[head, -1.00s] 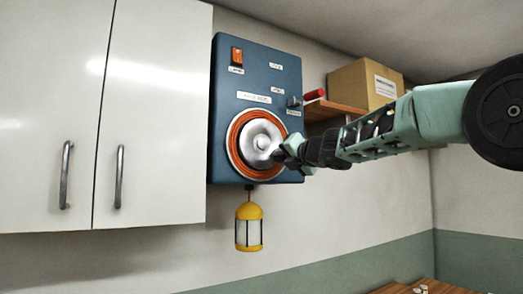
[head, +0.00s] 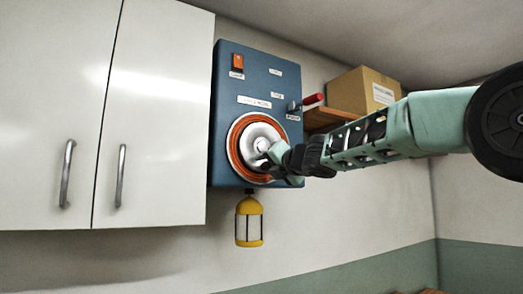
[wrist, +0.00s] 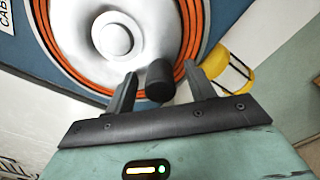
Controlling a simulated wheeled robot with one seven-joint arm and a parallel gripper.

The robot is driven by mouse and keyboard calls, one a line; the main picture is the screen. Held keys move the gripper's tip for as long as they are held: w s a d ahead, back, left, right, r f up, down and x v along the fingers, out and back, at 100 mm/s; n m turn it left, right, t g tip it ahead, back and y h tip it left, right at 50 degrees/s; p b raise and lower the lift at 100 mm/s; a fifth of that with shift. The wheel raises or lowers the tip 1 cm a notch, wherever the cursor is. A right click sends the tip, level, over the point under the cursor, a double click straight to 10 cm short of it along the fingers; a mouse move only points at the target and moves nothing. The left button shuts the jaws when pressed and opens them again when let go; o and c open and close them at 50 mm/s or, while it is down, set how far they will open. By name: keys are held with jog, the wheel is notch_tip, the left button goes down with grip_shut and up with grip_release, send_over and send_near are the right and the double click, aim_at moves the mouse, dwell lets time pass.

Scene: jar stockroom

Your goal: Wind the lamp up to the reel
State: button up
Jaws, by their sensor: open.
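A blue winch box (head: 225,140) hangs on the wall, with a silver reel (head: 243,137) ringed by orange cord on its front. The yellow lamp (head: 249,222) hangs upright just below the box; its yellow frame also shows in the wrist view (wrist: 232,72). A black crank knob (wrist: 160,80) stands out from the reel's lower right edge. My gripper (wrist: 163,88) is open, with one finger on each side of the knob; contact cannot be told. In the head view my gripper (head: 273,158) covers the reel's lower right part.
An orange rocker switch (head: 237,62) is at the box's upper left. A red-handled lever (head: 312,100) sticks out at its right side. A wooden shelf (head: 325,117) with a cardboard box (head: 364,90) is to the right. White cupboards (head: 155,120) stand close on the left.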

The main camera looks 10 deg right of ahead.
jog(key=shift+s, duration=0.1)
jog(key=b+v, duration=0.1)
jog(key=v, duration=0.8)
jog(key=shift+b, duration=0.35)
dwell(0.3)
jog(key=s+a+f+m+g+h+b, duration=0.1)
jog(key=s+a+f+m+g, duration=0.3)
jog(key=f, duration=0.7)
jog(key=s+a+f+m+g+h+b, duration=0.15)
jog(key=s+f+m, duration=0.4)
jog(key=f, duration=0.55)
jog(key=s+a+f+m+g+h+b, duration=0.1)
jog(key=s+a+f+m+g, duration=0.3)
jog(key=f, duration=0.7)
jog(key=s+d+f+m+g+b, duration=0.1)
jog(key=s+f+m+g, duration=0.3)
jog(key=s+f, duration=0.5)
jog(key=s+d+f+m+g+h+b, duration=0.1)
jog(key=s+f+m+g, duration=0.2)
jog(key=s+f, duration=0.6)
jog(key=s+m, duration=0.2)
jog(key=s, duration=0.6)
jog(key=shift+d+f+g, duration=0.25)
jog(key=shift+f+g, duration=0.1)
jog(key=shift+f, duration=0.05)
